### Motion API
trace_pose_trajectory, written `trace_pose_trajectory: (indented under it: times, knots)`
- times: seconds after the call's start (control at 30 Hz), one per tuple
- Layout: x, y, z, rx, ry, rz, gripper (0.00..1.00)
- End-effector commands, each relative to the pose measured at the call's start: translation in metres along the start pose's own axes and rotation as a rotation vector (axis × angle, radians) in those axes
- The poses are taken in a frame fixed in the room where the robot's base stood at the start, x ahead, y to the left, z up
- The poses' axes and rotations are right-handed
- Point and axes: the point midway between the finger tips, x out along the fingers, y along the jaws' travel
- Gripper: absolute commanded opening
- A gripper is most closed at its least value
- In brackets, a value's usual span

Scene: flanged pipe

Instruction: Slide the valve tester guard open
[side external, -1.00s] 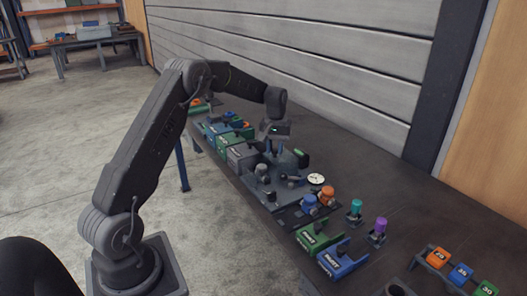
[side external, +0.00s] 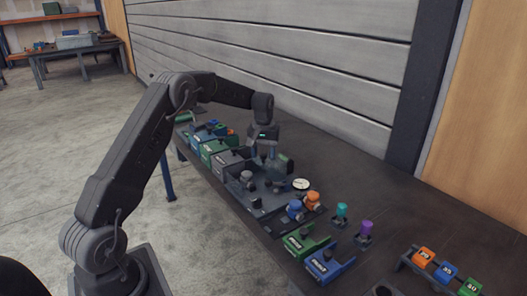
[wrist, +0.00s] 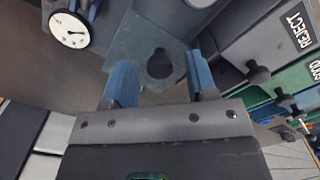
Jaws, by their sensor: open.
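The valve tester (side external: 258,203) is a dark base on the bench with a white round gauge (side external: 301,184), which also shows at top left in the wrist view (wrist: 69,30). A see-through plate, which looks like the guard (wrist: 128,42), carries a dark round knob (wrist: 160,64). My gripper (side external: 264,153) is over the far part of the tester, pointing down. In the wrist view its two blue fingers (wrist: 160,75) are apart, with the knob in the gap between them. I cannot tell how far the fingertips are above the plate, and I see no contact with the knob.
A grey REJECT box (wrist: 275,40) and a green box (side external: 212,147) stand close beside the tester. Blue (side external: 295,209) and orange (side external: 312,200) valves stand at its near end. Teal (side external: 341,212) and purple (side external: 366,228) pieces stand to the right. The shutter wall runs behind the bench.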

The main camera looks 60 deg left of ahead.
Motion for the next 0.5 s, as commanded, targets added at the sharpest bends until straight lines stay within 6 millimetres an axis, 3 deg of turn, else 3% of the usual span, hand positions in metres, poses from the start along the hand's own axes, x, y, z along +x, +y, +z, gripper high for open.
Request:
trace_pose_trajectory:
  times: [0.23,0.5]
  knots:
    - [-0.021,0.000,-0.001,0.000,0.003,0.001,0.52]
    - [-0.082,0.000,-0.001,0.000,0.005,0.002,0.52]
